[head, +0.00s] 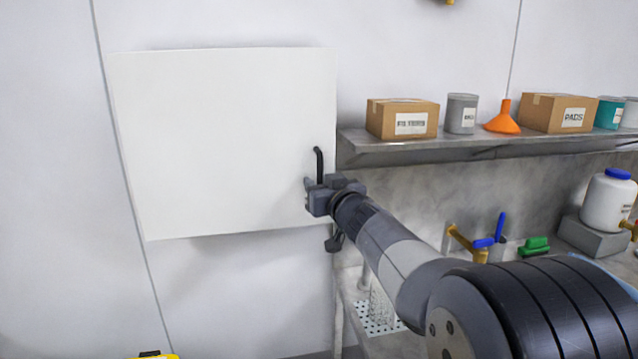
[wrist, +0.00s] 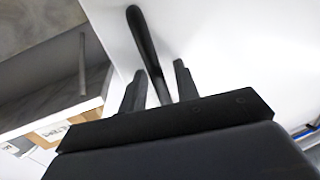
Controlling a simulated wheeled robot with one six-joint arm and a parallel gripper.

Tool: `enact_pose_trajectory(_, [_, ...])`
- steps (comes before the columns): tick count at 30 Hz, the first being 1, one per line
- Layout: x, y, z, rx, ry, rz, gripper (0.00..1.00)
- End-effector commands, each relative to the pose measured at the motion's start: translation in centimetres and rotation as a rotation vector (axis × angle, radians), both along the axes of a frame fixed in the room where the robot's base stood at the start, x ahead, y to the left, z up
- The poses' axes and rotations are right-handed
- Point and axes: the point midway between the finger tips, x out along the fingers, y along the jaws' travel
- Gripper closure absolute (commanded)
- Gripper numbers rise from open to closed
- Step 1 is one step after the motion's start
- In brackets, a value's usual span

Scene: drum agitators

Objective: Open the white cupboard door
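The white cupboard door (head: 220,140) is a flat panel on the wall in the head view, and it looks shut. It also fills the upper right of the wrist view (wrist: 240,50). A black bar handle (head: 319,165) stands upright near its right edge. My gripper (head: 309,184) is at the lower part of this handle. In the wrist view the handle (wrist: 143,40) runs down between the two fingers (wrist: 158,85), with small gaps visible on both sides. The fingers are apart.
A grey shelf (head: 480,144) right of the door holds cardboard boxes (head: 402,118), a grey tin (head: 461,113) and an orange funnel (head: 503,119). Below are a brass tap (head: 465,243) and a white container (head: 608,202). The wall left of the door is clear.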

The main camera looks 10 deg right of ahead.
Motion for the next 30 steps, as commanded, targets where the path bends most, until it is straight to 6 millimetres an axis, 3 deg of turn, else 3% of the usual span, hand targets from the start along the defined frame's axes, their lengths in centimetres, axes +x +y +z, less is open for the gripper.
enact_pose_trajectory(10, [0.27, 0.05, 0.02, 0.0, -0.001, 0.0, 0.71])
enact_pose_trajectory(21, [0.26, 0.05, 0.02, 0.0, 0.0, 0.0, 1.0])
enact_pose_trajectory(30, [0.26, 0.05, 0.01, 0.001, 0.0, 0.0, 1.0])
